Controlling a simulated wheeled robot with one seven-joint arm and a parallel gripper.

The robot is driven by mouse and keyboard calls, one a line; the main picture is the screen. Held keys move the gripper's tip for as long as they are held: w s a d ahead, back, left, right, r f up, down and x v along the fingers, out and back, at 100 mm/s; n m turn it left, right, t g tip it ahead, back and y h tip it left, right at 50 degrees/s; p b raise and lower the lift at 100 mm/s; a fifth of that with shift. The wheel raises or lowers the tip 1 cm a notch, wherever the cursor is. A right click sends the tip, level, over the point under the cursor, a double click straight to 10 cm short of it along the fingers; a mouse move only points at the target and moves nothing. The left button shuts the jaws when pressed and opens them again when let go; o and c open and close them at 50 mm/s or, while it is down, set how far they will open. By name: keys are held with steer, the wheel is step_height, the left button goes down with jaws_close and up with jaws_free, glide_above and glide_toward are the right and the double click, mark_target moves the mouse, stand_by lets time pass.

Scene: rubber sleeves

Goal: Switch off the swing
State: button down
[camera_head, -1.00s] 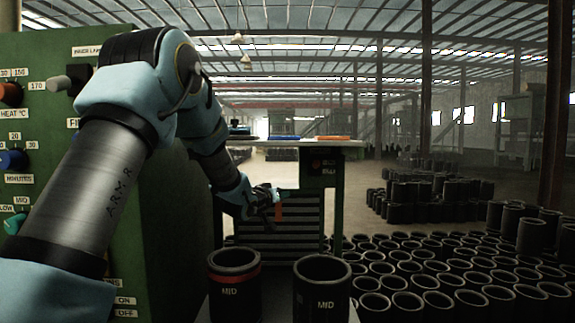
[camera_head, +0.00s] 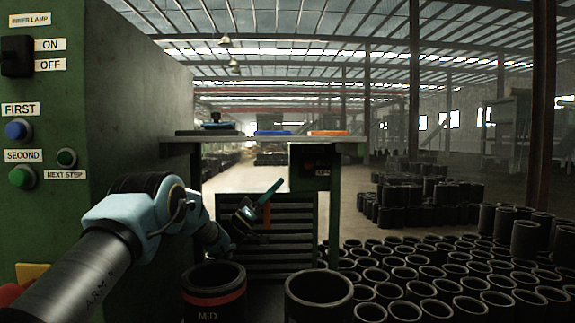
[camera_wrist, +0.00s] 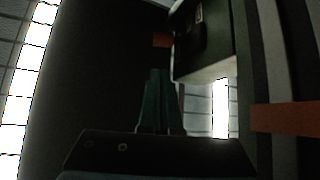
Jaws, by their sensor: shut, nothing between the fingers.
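My gripper (camera_head: 274,187) is low in front of the bench, left of its dark box, with teal fingers shut and empty, pointing up and right. In the wrist view the fingers (camera_wrist: 162,95) lie close together, below and left of a dark box with a pale underside (camera_wrist: 207,68). In the head view a dark control box (camera_head: 315,170) with a small red spot hangs under the bench top. Its small labels are unreadable, so I cannot tell which control is the swing switch or how it is set. The fingertips look apart from this box.
The bench top (camera_head: 350,147) carries coloured pads. Below it are dark slats (camera_head: 290,238) with an orange strip (camera_head: 267,217). A green panel (camera_head: 60,110) with switches and buttons stands left.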

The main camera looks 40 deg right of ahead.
mark_target(308, 167)
steer(key=p+x, duration=0.4)
steer(key=x, duration=0.6)
steer(key=shift+f+m+g+b, duration=0.3)
steer(key=shift+m+g+b, duration=0.15)
steer(key=shift+b, duration=0.2)
steer(key=shift+s+a+f+m+g+y+b, duration=0.1)
steer(key=shift+m+g+y+b, duration=0.4)
steer(key=shift+m+g+b, duration=0.75)
